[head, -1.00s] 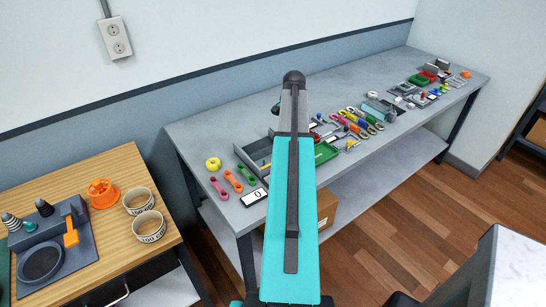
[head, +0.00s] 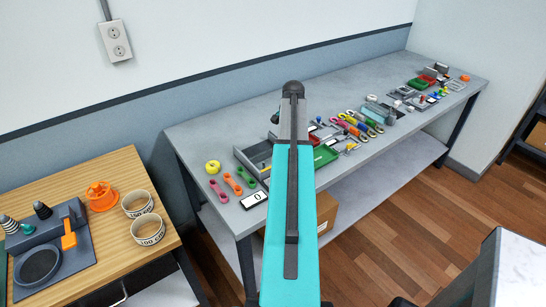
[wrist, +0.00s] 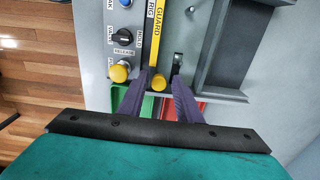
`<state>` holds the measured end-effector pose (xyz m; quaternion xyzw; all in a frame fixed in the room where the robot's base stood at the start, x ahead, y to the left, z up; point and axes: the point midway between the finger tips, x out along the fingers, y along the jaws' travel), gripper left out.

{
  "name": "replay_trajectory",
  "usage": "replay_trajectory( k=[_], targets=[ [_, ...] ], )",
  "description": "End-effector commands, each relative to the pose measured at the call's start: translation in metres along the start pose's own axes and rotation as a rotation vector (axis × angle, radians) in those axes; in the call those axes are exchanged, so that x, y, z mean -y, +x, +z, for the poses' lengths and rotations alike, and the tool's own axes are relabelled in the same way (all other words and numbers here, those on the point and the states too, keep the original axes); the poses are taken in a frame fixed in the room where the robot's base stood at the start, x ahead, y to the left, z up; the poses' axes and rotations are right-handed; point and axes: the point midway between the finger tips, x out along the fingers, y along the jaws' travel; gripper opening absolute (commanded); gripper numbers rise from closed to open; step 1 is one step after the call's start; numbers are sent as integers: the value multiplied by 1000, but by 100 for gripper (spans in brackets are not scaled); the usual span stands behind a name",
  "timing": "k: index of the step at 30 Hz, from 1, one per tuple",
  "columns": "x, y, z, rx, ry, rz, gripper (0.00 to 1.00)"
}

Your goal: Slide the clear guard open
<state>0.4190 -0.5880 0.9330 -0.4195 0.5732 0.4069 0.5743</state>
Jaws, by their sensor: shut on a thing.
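In the wrist view a yellow strip marked GUARD (wrist: 157,30) runs down to a round yellow knob (wrist: 159,82). The two purple fingers of my gripper (wrist: 160,80) stand on either side of this knob, shut on it. I cannot make out the clear sheet of the guard itself, nor how far along its track it sits. In the head view my gripper is hidden behind my teal arm.
Left of the strip are a black dial (wrist: 123,37) and another yellow knob (wrist: 119,72), close to my left finger. A grey tray (wrist: 232,45) lies to the right. Green and red bins show below. In the head view the grey bench (head: 200,130) carries many small items.

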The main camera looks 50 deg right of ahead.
Motion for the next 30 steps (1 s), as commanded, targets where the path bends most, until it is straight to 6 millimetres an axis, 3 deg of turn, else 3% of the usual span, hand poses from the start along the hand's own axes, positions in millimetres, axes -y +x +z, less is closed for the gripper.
replay_trajectory(
  k=[1,25,26,30],
  targets=[
    [-6,12,4,12,-1,22,10],
    [-1,12,4,13,-2,22,10],
    [-1,12,4,13,-2,22,32],
    [-1,12,5,14,-2,21,32]
  ],
)
